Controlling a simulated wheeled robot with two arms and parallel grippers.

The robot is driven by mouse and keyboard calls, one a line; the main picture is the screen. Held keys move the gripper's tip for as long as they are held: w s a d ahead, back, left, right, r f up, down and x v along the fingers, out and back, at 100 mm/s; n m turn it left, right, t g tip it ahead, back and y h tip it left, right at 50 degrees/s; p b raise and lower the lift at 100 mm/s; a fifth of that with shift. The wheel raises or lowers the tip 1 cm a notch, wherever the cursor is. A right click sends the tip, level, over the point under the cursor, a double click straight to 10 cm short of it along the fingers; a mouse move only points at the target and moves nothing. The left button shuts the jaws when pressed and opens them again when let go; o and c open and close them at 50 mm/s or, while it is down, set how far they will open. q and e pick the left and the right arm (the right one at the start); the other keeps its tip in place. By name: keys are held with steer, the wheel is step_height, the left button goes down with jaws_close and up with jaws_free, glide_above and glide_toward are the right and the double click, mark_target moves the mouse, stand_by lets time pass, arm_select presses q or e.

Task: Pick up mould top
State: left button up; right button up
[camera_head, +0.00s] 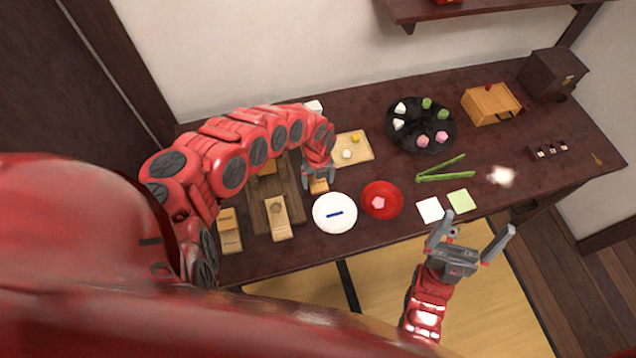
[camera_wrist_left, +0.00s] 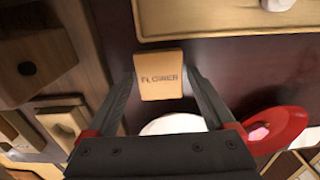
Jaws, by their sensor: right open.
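The mould top, a small tan wooden block marked "FLOWER" (camera_wrist_left: 160,78), sits between the two fingertips of my left gripper (camera_wrist_left: 159,62) in the left wrist view. The fingers press against its two sides. In the head view the block (camera_head: 319,187) shows under my left gripper (camera_head: 318,174), just above and left of the white plate. Its height over the table is hard to tell. My right gripper (camera_head: 470,240) is open and empty in front of the table's front edge.
A white plate (camera_head: 323,220) with a blue stick and a red plate (camera_head: 394,208) with a pink sweet are close by. A wooden mould piece with a hollow (camera_head: 279,228) stands left. Green tongs (camera_head: 440,171), a black plate (camera_head: 420,146) and a small tray (camera_head: 365,149) lie behind.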

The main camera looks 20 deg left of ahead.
arm_select(q)
steer(key=c, duration=1.1)
